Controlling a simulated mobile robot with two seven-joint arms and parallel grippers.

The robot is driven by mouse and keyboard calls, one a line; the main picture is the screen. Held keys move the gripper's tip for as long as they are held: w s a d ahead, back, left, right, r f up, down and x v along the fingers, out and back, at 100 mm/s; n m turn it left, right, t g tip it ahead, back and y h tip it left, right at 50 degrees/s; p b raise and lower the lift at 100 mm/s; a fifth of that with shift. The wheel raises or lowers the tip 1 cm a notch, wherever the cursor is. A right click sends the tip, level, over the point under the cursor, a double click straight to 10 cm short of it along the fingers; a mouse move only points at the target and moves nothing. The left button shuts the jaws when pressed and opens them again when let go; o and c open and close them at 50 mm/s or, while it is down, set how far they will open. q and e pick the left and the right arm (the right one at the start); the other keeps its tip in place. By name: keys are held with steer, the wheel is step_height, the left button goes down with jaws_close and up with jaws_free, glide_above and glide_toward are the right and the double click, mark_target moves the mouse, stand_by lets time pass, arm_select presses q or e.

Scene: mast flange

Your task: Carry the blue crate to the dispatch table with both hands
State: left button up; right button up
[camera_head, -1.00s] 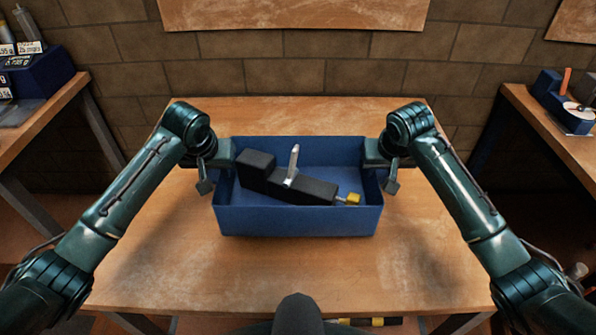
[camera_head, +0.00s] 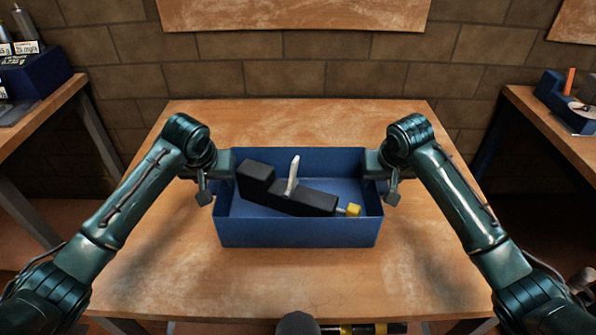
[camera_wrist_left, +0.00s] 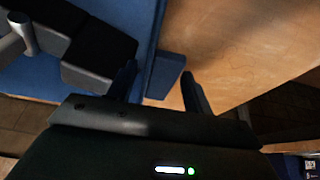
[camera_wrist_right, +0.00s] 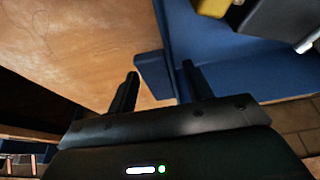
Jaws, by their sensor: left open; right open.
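The blue crate (camera_head: 298,234) is on a wooden table (camera_head: 180,270), upright and level, with its long side facing me. A dark stepped part with a silver lever (camera_head: 292,176) and a yellow end (camera_head: 352,210) lies inside it. My left gripper (camera_head: 226,163) is at the crate's left end and my right gripper (camera_head: 371,163) at its right end. Both are open. In the left wrist view a blue grip block (camera_wrist_left: 168,68) lies between the spread fingers. The right wrist view shows a similar block (camera_wrist_right: 150,66) between its fingers. Contact cannot be told.
A side table at the left bears a dark blue box (camera_head: 40,72). Another at the right bears a blue device (camera_head: 556,98) with an orange stick. A brick wall (camera_head: 300,75) stands behind. Bare tabletop surrounds the crate.

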steer(key=shift+r, duration=0.25)
arm_select(q)
steer(key=v, duration=1.2)
arm_select(e)
steer(key=v, duration=1.1)
steer(key=shift+s+r, duration=0.25)
arm_select(q)
steer(key=shift+s, duration=0.1)
arm_select(e)
steer(key=shift+f, duration=0.1)
